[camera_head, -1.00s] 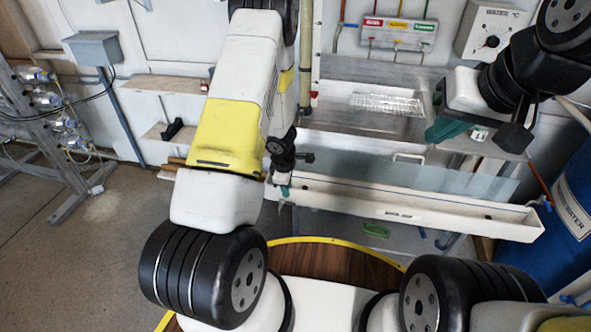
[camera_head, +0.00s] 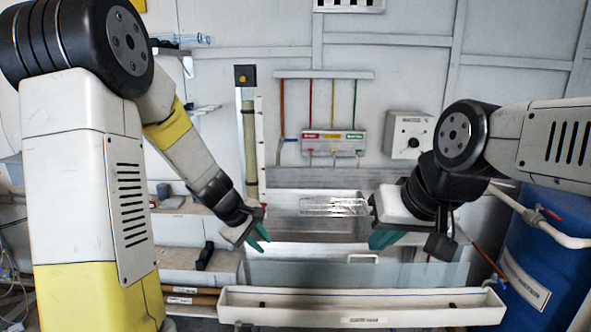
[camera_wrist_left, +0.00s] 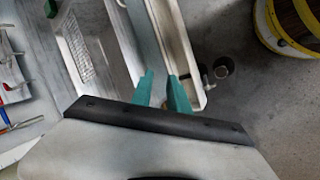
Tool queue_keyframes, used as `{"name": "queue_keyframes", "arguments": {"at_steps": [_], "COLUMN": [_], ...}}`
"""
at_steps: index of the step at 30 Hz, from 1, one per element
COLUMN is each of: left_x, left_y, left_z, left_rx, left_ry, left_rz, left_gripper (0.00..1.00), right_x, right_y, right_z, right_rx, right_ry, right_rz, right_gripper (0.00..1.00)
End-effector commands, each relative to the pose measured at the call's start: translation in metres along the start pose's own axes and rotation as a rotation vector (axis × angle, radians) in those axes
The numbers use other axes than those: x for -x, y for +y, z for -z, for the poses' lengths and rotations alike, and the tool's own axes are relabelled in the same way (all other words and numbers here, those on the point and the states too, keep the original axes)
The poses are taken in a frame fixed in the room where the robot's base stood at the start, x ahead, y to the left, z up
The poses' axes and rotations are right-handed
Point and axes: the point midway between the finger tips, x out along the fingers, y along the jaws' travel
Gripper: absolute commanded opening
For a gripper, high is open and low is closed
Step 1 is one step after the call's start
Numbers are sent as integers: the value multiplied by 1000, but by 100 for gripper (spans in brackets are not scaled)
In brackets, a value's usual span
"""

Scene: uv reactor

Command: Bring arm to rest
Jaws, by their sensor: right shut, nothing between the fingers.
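My left gripper (camera_head: 259,238) hangs in front of the sink unit, left of centre in the head view. Its teal fingers are apart with nothing visible between them; they also show in the left wrist view (camera_wrist_left: 162,92). My right gripper (camera_head: 382,240) is in front of the sink at the right of centre. Its teal fingers are shut and hold nothing. Both arms are raised, and neither gripper is seen touching anything.
A metal sink (camera_head: 342,229) with a wire rack (camera_head: 334,207) lies behind the grippers. A long white trough (camera_head: 400,301) runs in front, with a clear panel (camera_head: 300,273) behind it. A blue barrel (camera_head: 540,255) stands at the right. A control box (camera_head: 408,133) is on the wall.

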Motion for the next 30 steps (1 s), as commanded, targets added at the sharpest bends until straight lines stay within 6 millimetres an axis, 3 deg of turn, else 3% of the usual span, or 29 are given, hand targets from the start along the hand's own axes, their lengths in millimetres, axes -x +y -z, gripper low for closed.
{"name": "queue_keyframes", "arguments": {"at_steps": [1,7,15,21,30], "left_x": [29,117,207,241,249], "left_y": [9,8,-40,-75,-87], "left_z": [-10,-54,-98,-109,-110], "left_rx": [-78,-394,-785,-947,-992], "left_ry": [-3,-5,83,156,179], "left_rz": [-30,-69,-9,70,103], "left_gripper": [21,21,21,21,21], "right_x": [0,0,0,0,0], "right_y": [0,0,0,0,0], "right_z": [0,0,0,0,0], "right_rx": [0,0,0,0,0], "right_ry": [0,0,0,0,0], "right_rz": [0,0,0,0,0], "right_gripper": [0,0,0,0,0]}}
